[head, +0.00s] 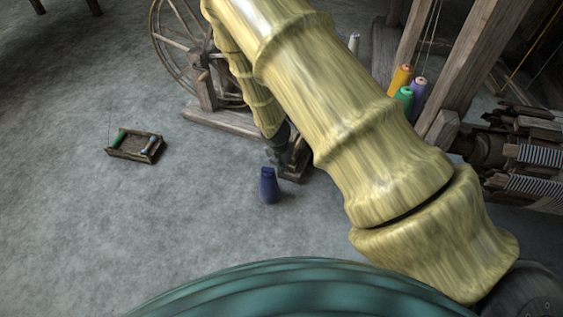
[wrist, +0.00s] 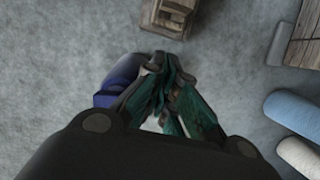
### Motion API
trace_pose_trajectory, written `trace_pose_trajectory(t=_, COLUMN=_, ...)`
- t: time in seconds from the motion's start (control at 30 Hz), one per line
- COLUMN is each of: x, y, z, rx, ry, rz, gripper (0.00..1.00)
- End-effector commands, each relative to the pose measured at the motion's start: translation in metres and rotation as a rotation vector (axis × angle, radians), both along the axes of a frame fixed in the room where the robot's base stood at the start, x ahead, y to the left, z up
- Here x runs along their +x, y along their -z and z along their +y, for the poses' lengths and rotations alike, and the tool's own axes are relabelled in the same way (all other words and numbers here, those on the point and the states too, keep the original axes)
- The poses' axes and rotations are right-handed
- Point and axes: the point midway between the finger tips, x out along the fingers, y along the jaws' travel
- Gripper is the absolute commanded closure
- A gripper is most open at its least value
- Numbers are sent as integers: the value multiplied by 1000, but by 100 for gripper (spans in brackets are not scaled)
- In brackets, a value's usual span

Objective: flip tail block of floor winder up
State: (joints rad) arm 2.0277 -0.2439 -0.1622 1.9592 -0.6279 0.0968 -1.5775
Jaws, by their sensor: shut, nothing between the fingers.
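The floor winder (head: 228,121) stands at the top middle of the head view, with a spoked wooden wheel (head: 187,42) and a low wooden base. My arm covers part of it. A small wooden block (head: 292,176), which looks like its tail block, shows beside my arm at the base's near end. In the wrist view a wooden block (wrist: 172,14) lies at the top, just beyond my fingertips. My gripper (wrist: 167,66) is shut and empty, with its green-sided fingers together. I cannot tell whether the fingertips touch the block. In the head view my arm mostly hides the gripper.
A small tray (head: 135,147) with spools lies left. Yarn cones (head: 402,78) and the loom frame (head: 470,70) stand right.

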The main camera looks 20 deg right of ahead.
Motion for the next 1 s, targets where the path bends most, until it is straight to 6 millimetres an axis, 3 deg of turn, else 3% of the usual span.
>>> trace_pose_trajectory(t=0.03, x=2, y=13, z=-1, rx=0, ry=1, rz=0, gripper=100)
trace_pose_trajectory(t=0.13, x=4, y=28, z=-4, rx=0, ry=2, rz=0, gripper=100)
trace_pose_trajectory(t=0.5, x=28, y=24, z=-27, rx=1, ry=3, rz=-2, gripper=100)
trace_pose_trajectory(t=1.0, x=33, y=22, z=-32, rx=-1, ry=1, rz=-1, gripper=100)
